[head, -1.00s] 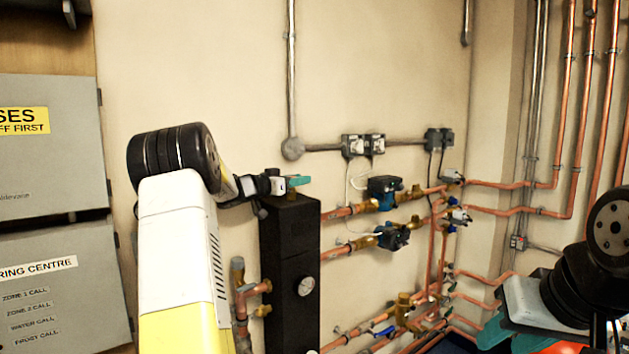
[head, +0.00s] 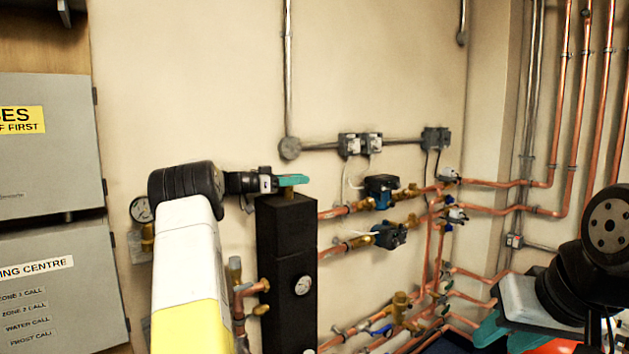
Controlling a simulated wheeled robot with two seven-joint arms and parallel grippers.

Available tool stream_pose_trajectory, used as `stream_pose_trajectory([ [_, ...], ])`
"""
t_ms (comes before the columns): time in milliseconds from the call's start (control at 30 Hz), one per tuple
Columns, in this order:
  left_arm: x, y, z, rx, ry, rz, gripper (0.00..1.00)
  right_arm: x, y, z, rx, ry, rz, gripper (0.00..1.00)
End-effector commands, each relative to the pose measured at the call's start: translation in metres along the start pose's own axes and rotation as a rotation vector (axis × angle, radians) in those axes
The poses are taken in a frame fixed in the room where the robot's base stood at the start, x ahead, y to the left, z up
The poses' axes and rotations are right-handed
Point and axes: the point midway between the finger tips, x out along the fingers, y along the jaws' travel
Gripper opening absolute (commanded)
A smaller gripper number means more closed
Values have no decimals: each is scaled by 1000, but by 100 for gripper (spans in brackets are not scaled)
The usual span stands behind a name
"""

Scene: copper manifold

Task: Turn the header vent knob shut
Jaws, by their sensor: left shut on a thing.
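The black header (head: 287,250) stands upright against the wall, with a short brass vent stem (head: 288,191) on its top. My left gripper (head: 293,180) reaches in from the left, level, with its teal fingers right over this stem. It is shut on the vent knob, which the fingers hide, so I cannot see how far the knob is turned. My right gripper (head: 490,332) is low at the right, partly out of frame. Its teal part shows, but its jaws cannot be made out. It is well apart from the header.
A round gauge (head: 302,286) sits on the header's front; another gauge (head: 143,209) is on the wall behind my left arm. Copper pipes with blue pumps (head: 381,190) run right of the header. Grey control panels (head: 50,150) are at left.

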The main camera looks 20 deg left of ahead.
Motion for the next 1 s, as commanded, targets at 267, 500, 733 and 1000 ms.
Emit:
stream_pose_trajectory([
  [267, 0, 0, -5, 5, 8, -3, 42, 0, 0, 0, 0, 0, 0, 36],
  [500, 0, 0, -3, 3, 4, -2, 52, 0, 0, 0, 0, 0, 0, 36],
  [733, 0, 0, -8, 5, 3, -2, 52, 0, 0, 0, 0, 0, 0, 36],
  [1000, 0, 2, -41, 5, 5, -3, 52, 0, 0, 0, 0, 0, 0, 36],
])
